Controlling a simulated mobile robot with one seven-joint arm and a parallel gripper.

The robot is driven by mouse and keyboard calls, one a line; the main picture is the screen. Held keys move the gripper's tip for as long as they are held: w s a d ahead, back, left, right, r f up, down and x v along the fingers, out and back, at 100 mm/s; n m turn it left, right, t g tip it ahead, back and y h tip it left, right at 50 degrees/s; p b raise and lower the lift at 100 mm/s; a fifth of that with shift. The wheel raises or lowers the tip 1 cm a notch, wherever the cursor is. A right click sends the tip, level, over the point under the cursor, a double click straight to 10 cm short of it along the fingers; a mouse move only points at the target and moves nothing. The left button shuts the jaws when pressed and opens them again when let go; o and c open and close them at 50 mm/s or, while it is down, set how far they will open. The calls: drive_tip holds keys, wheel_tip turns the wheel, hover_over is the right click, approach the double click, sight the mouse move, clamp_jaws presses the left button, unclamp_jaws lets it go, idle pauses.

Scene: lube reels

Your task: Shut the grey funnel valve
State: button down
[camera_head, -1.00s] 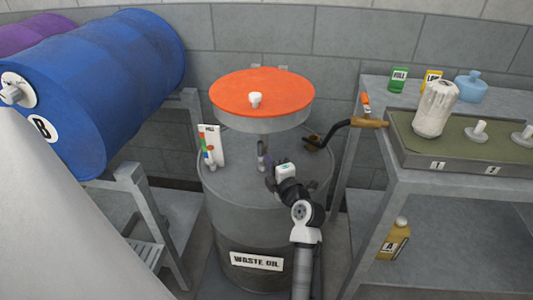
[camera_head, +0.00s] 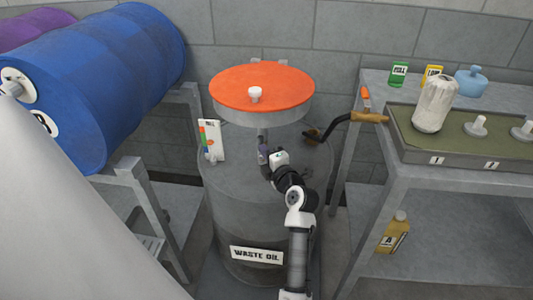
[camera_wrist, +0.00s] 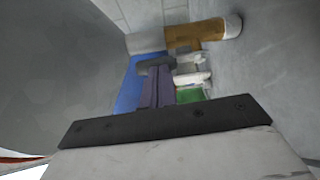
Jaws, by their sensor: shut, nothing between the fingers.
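The funnel has an orange top (camera_head: 262,88) with a white knob and a grey rim (camera_head: 262,117), above the grey waste oil drum (camera_head: 225,200). A short grey upright piece (camera_head: 262,135) shows under the rim; it may be part of the funnel's outlet, but I cannot make out the valve handle or its position. My gripper (camera_head: 263,154) is just below the rim, close to this piece; I cannot tell whether they touch. In the wrist view its dark purple fingers (camera_wrist: 158,88) are together and hold nothing. A large grey curved surface (camera_wrist: 55,70) fills the left there.
A white card with coloured marks (camera_head: 210,140) stands left of my gripper. A blue drum (camera_head: 110,80) lies at left; a grey bench (camera_head: 385,90) stands at right.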

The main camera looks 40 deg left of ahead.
drive_tip(key=shift+s+a+r+n, duration=0.1)
drive_tip(key=shift+a+n, duration=0.05)
drive_tip(key=shift+n, duration=0.15)
drive_tip(key=s+a+n+h, duration=0.1)
drive_tip(key=n+h, duration=0.1)
drive_tip(key=s+a+f+n+h, duration=0.1)
drive_tip(key=a+n+h, duration=0.1)
drive_tip(key=n+h, duration=0.1)
drive_tip(key=s+a+f+n+t+h, duration=0.1)
drive_tip(key=a+n+h, duration=0.1)
drive_tip(key=shift+s+a+n+h+p, duration=0.2)
drive_tip(key=shift+n+h+p, duration=0.1)
drive_tip(key=shift+n+p, duration=0.1)
drive_tip(key=shift+f, duration=0.1)
idle(0.5)
drive_tip(key=shift+w, duration=0.1)
drive_tip(key=shift+w+d+f, duration=0.25)
drive_tip(key=shift+w+d, duration=0.1)
drive_tip(key=shift+d, duration=0.3)
